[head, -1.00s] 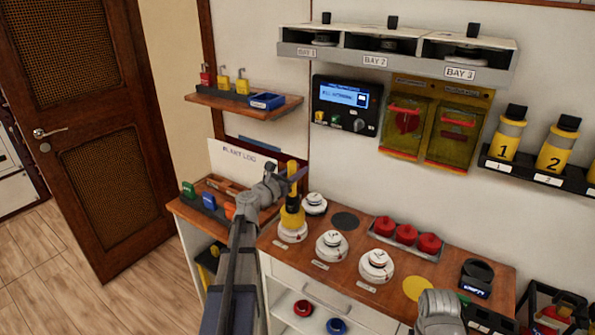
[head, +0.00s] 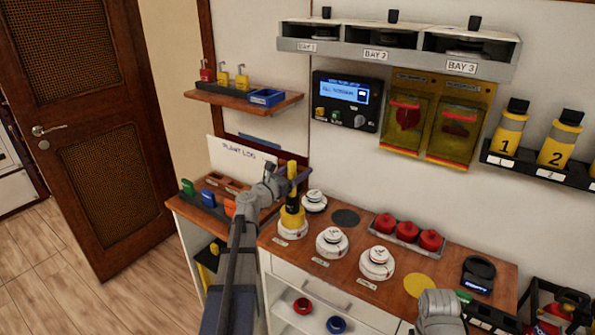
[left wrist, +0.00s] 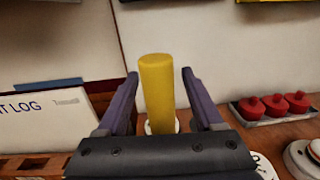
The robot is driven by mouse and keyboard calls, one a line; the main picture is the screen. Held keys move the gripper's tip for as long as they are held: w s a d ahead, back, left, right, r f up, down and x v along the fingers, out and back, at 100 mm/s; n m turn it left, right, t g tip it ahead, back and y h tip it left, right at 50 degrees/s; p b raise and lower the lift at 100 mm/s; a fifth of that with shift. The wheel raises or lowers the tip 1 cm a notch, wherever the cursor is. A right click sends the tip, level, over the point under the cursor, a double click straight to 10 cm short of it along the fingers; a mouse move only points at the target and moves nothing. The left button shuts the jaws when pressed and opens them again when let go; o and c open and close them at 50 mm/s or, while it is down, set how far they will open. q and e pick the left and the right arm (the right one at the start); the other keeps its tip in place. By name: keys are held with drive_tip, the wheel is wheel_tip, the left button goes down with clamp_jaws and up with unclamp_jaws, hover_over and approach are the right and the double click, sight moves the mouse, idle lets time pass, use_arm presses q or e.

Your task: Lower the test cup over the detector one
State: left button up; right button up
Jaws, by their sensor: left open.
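The test cup (head: 292,216), yellow and black with a yellow handle, stands upright over detector one (head: 292,231), the white round detector at the left of the front row. The cup's lower rim hides the top of that detector. My left gripper (head: 292,173) is at the upper part of the handle. In the left wrist view the yellow handle of the test cup (left wrist: 158,92) stands between the two spread fingers of my left gripper (left wrist: 160,88), with a gap on each side. Part of my right arm shows at the lower right, but its gripper does not.
Two more detectors (head: 331,242) (head: 377,263) stand to the right, and another detector (head: 314,201) sits close behind the cup. A tray of red caps (head: 408,236) is further right. A plant log board (head: 240,157) stands behind my left gripper.

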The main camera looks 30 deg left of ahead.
sight(289, 176)
use_arm(q)
drive_tip(key=s, duration=0.5)
drive_tip(key=s+a, duration=0.1)
drive_tip(key=s, duration=0.1)
drive_tip(key=shift+s, duration=0.4)
idle(0.6)
